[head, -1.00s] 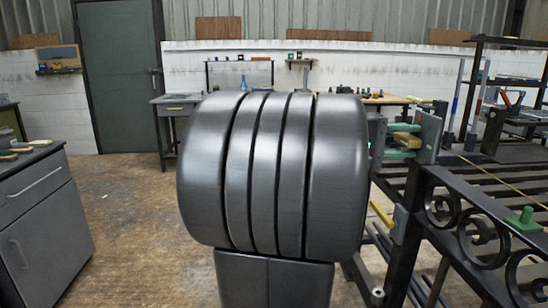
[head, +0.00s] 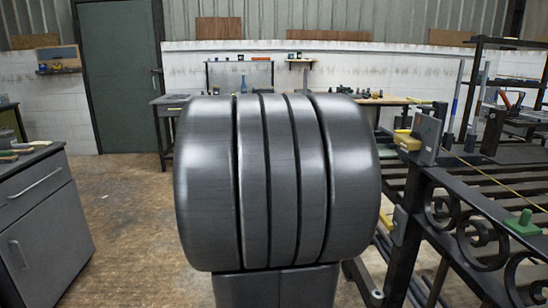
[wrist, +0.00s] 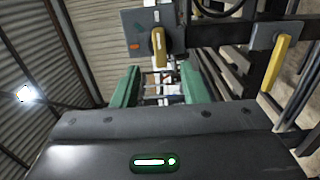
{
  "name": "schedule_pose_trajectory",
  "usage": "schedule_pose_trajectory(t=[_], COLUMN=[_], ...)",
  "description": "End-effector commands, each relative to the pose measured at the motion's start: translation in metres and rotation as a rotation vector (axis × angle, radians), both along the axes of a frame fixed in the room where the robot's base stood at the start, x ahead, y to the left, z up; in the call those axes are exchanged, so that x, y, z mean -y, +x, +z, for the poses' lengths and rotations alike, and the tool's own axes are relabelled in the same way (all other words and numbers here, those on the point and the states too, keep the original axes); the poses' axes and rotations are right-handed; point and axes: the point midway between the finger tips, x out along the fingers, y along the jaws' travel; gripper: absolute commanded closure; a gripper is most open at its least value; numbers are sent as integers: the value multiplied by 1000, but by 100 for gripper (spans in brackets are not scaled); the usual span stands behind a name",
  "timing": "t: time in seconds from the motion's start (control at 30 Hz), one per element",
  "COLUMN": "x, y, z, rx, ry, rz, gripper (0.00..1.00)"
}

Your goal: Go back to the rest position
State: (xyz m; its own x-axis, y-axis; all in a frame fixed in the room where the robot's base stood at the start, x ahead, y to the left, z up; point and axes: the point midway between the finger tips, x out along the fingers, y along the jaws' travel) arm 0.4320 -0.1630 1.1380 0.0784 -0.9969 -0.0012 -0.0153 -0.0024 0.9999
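My gripper (wrist: 160,88) shows in the wrist view as two green fingers held apart, with nothing between them. In the head view my own dark arm hides it. Beyond the fingertips, apart from them, is a yellow latch handle (wrist: 158,48) on a grey plate (wrist: 136,20). In the head view this yellow handle (head: 407,142) and grey plate (head: 428,132) are at the top of the gate post, right of my arm. The black scroll gate (head: 470,230) stands at the right.
A second yellow handle (wrist: 277,62) is on a lower plate. A green block (head: 523,222) sits on the gate's rail. A grey cabinet (head: 38,210) stands at the left, and a workbench (head: 170,110) at the back. The brown floor (head: 130,215) at left is open.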

Motion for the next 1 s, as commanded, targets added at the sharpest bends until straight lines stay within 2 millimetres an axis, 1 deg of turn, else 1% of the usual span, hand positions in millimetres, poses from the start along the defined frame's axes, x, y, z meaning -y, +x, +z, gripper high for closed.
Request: schedule_pose_trajectory(t=[0.03, 0.27, 0.3, 0.57, 1.0], x=[-8, -35, -26, 8, 70], y=[0, -2, -3, 0, 4], z=[0, 0, -1, 0, 0], rx=[-1, -1, 0, 0, -1], ry=[0, 0, 0, 0, -1], rz=[4, 3, -4, -5, -6], gripper=[60, 60, 60, 60, 60])
